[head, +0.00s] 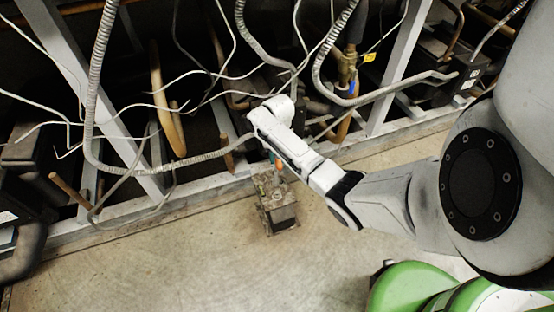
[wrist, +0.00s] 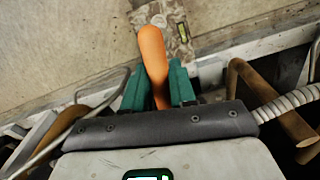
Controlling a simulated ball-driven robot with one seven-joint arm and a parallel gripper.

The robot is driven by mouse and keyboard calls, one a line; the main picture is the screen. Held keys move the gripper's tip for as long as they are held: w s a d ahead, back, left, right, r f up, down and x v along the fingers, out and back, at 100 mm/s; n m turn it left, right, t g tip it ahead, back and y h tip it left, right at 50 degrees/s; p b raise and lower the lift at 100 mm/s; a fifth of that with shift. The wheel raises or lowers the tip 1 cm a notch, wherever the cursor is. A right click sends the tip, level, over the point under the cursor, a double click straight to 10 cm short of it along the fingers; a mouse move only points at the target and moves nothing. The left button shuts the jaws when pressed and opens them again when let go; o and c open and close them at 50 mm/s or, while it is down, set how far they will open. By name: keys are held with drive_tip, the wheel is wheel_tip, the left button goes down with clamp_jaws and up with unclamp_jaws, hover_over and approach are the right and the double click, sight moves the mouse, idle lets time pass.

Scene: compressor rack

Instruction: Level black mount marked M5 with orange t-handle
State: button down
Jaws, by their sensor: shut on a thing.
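My gripper (wrist: 157,82) has green fingers shut around the orange t-handle (wrist: 152,55), whose orange end sticks out beyond the fingertips in the wrist view. A bit of the orange handle (head: 279,166) also shows below my wrist in the head view. The mount (head: 278,207) is a dark, worn block on the floor in front of the rack, just below my gripper. Its top plate (wrist: 168,14), with a small yellow-green level vial (wrist: 183,32), lies beyond the handle in the wrist view. I cannot read an M5 mark. The handle's tip is hidden, so its contact with the mount is unclear.
The grey rack frame (head: 120,205) runs behind the mount. Corrugated hoses (head: 96,75), loose white wires and copper pipes (head: 165,100) hang close around my wrist. A brass valve (head: 347,68) stands to the right. The concrete floor (head: 150,270) in front is clear.

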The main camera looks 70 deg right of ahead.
drive_tip(key=m+b, duration=0.1)
drive_tip(key=m, duration=0.2)
drive_tip(key=shift+f+m+b, duration=0.15)
drive_tip(key=shift+m+b, duration=0.15)
drive_tip(key=shift+b, duration=0.1)
drive_tip(key=shift+f+b, duration=0.95)
drive_tip(key=shift+f, duration=1.1)
drive_tip(key=shift+s+a+f+p, duration=0.15)
drive_tip(key=shift+s+f+p, duration=0.1)
drive_tip(key=shift+p, duration=0.15)
drive_tip(key=shift+f+b, duration=0.5)
drive_tip(key=shift+f, duration=0.8)
drive_tip(key=c, duration=1.5)
unclamp_jaws()
clamp_jaws()
